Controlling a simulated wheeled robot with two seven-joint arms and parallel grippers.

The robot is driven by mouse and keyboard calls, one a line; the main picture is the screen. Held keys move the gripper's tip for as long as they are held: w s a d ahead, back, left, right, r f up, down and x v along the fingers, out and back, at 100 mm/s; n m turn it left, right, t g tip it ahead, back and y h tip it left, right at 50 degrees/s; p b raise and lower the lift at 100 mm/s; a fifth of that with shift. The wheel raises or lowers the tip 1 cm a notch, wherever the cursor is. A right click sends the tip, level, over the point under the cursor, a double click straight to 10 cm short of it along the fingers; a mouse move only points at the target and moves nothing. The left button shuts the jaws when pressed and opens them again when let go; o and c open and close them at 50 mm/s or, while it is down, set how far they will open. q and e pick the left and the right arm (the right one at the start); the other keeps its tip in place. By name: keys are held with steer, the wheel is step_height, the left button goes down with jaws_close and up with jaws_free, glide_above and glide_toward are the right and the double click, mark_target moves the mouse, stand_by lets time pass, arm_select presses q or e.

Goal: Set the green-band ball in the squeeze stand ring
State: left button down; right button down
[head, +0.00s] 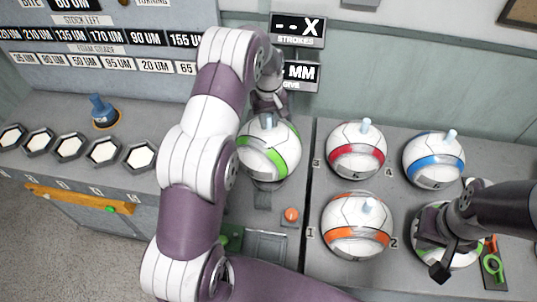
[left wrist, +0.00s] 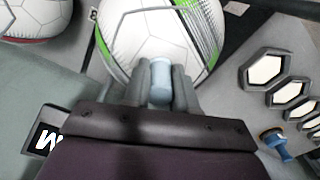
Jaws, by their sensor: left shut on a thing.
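The green-band ball (head: 268,160) is white with a green stripe and a blue peg on top. It is above a dark grey support (head: 262,197), apparently the squeeze stand, whose ring is hidden under it. I cannot tell whether the ball rests in the ring. My left gripper (head: 268,112) is shut on the ball's peg; in the left wrist view the fingers (left wrist: 160,88) clasp the blue peg above the ball (left wrist: 145,35). My right gripper (head: 443,260) is in front of another ball (head: 462,252) with green marks at the right; its jaws are unclear.
Red-band (head: 356,150), blue-band (head: 434,160) and orange-band (head: 357,227) balls stand on the right counter. An orange button (head: 291,215) is in front of the stand. Several hexagonal pads (head: 68,148) and a blue-handled tool (head: 103,112) are at left.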

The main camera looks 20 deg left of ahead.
mark_target(269, 133)
arm_select(q)
step_height(269, 133, down, 6)
steer(key=shift+f+p, duration=0.15)
steer(key=shift+p, duration=0.95)
steer(key=shift+f, duration=0.5)
steer(key=shift+f+b, duration=0.25)
steer(key=shift+b, duration=0.15)
steer(key=c, duration=0.9)
jaws_free()
